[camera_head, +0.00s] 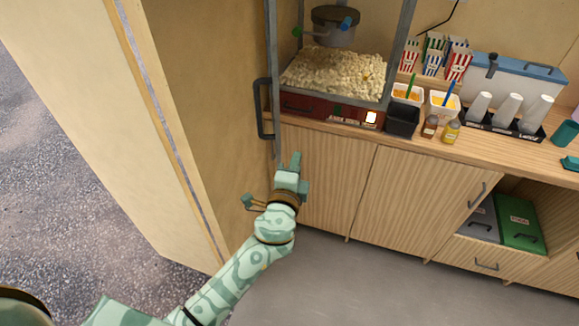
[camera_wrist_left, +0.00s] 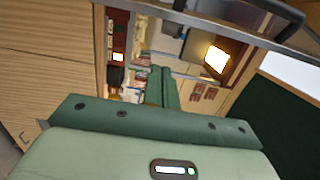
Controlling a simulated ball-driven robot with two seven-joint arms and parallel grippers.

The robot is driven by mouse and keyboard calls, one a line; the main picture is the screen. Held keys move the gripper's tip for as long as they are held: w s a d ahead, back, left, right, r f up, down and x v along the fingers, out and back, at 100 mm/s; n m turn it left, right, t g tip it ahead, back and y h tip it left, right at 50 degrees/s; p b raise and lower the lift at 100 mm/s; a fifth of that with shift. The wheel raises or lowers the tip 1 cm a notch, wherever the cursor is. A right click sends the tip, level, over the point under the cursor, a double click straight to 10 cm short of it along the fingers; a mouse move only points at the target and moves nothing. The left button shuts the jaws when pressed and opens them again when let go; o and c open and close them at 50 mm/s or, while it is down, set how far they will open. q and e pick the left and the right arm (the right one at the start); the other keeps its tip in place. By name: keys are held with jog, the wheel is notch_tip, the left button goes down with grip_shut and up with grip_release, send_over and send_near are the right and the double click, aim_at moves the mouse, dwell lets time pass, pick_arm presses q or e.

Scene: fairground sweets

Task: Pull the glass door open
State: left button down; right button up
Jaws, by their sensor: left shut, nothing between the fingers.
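The glass door (camera_head: 273,60) belongs to the popcorn machine. Its grey frame post shows nearly edge-on at the machine's left, and its lower end reaches down in front of the counter edge. Its clear pane is hard to make out, so I cannot tell how far it stands open. A dark bar handle (camera_head: 260,110) is on the post's left side; in the left wrist view a dark handle (camera_wrist_left: 277,12) is at top right. My left gripper (camera_head: 296,160) is shut and empty, below and right of the handle, apart from it. Its fingers (camera_wrist_left: 162,85) point toward the machine. My right gripper is out of view.
Popcorn (camera_head: 335,78) fills the machine on the wooden counter (camera_head: 345,128). Striped boxes (camera_head: 433,55), a black container (camera_head: 402,119), bottles (camera_head: 451,131) and cups (camera_head: 508,108) stand to the right. A tan wall (camera_head: 185,110) is close on the left. The grey floor (camera_head: 330,285) is clear.

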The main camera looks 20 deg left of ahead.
pick_arm(q)
jog(key=w+a+p, duration=0.1)
jog(key=w+a, duration=0.3)
jog(key=shift+w+a+p, duration=0.15)
jog(key=shift+w+p, duration=0.15)
jog(key=shift+w, duration=0.05)
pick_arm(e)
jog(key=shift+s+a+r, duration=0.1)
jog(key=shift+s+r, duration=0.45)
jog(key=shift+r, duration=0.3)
pick_arm(q)
jog(key=s+a+m+h+b, duration=0.1)
jog(key=s+a+h, duration=0.1)
jog(key=a, duration=0.9)
jog(key=shift+s, duration=0.7)
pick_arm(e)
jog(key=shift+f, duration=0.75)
